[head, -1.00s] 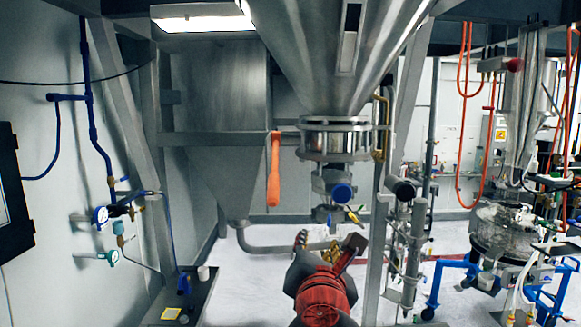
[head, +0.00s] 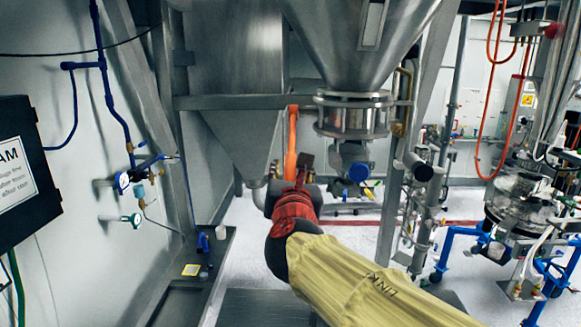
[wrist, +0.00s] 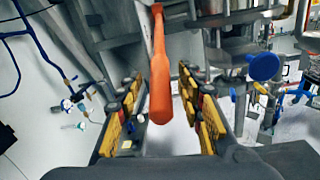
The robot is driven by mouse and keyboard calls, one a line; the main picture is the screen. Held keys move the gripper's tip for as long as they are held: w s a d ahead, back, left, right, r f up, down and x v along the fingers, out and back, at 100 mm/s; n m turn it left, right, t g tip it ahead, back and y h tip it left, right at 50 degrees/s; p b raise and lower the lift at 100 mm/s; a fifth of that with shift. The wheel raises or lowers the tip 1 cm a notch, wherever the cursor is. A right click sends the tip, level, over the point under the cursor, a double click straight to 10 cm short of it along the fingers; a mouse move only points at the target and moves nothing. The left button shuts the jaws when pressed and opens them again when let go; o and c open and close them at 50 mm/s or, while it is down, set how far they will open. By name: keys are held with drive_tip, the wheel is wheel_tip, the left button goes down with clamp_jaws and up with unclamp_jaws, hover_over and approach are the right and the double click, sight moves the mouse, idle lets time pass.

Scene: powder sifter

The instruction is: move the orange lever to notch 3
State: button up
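The orange lever (head: 291,140) hangs down in front of the steel hopper frame, left of the round sifter housing. In the wrist view the lever (wrist: 160,85) is near the middle, its thick rounded end pointing down toward the camera. My gripper (wrist: 163,100) is open, with one yellow-padded finger to each side of the lever's lower end. Clear gaps show between the lever and both fingers. In the head view my red wrist and gripper (head: 297,178) are just below the lever and cover its lower end. No notch markings can be made out.
Blue pipes and gauges (head: 122,180) line the left wall. A dark bench (head: 190,270) stands at lower left.

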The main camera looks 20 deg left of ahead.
drive_tip(key=shift+w, duration=0.2)
drive_tip(key=shift+c, duration=0.9)
drive_tip(key=c, duration=0.7)
clamp_jaws()
